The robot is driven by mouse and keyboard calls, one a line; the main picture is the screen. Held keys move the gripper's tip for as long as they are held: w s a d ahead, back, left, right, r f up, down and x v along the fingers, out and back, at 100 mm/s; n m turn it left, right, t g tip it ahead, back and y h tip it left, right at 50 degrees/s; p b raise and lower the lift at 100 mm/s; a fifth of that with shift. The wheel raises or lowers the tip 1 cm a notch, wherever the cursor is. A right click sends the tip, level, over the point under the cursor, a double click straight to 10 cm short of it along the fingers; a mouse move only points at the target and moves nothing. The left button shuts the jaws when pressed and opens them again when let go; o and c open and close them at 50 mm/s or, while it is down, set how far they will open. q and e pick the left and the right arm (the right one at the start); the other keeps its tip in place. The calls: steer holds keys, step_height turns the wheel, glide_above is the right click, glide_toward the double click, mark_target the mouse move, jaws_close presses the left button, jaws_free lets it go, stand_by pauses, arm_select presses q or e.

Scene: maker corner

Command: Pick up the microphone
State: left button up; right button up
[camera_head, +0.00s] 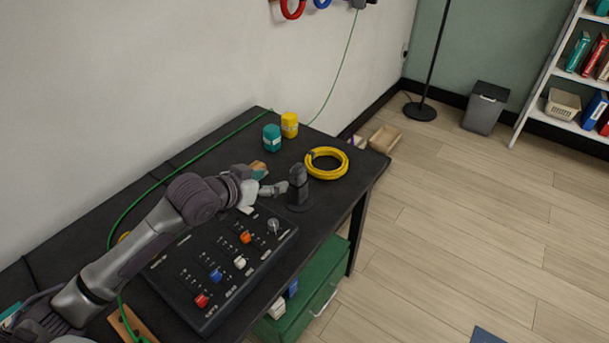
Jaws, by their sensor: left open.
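The microphone (298,184) is a dark, short upright piece with a wider base, standing on the black table (372,172) near its right end. My left gripper (272,190) comes in from the left and is open, just left of the microphone. One grey fingertip is close to the microphone's side; I cannot tell whether it touches. Nothing shows held in the gripper. My right gripper is out of view.
A yellow cable coil (327,163) lies right behind the microphone. Teal (272,138) and yellow (290,125) containers stand farther back. A black mixer (222,268) with coloured knobs lies in front. A small tan item (258,166) sits behind the gripper.

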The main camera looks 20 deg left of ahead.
mark_target(294, 176)
arm_select(q)
steer(key=x, duration=0.7)
steer(key=shift+w+d, duration=0.2)
steer(key=shift+w, duration=0.05)
steer(key=shift+w+d+f, duration=0.1)
steer(key=shift+w+f, duration=0.25)
steer(key=x, duration=0.4)
steer(key=shift+w+f, duration=0.2)
steer(key=shift+f, duration=0.15)
steer(key=shift+s, duration=0.1)
steer(key=shift+c, duration=1)
jaws_close()
steer(key=shift+r, duration=0.1)
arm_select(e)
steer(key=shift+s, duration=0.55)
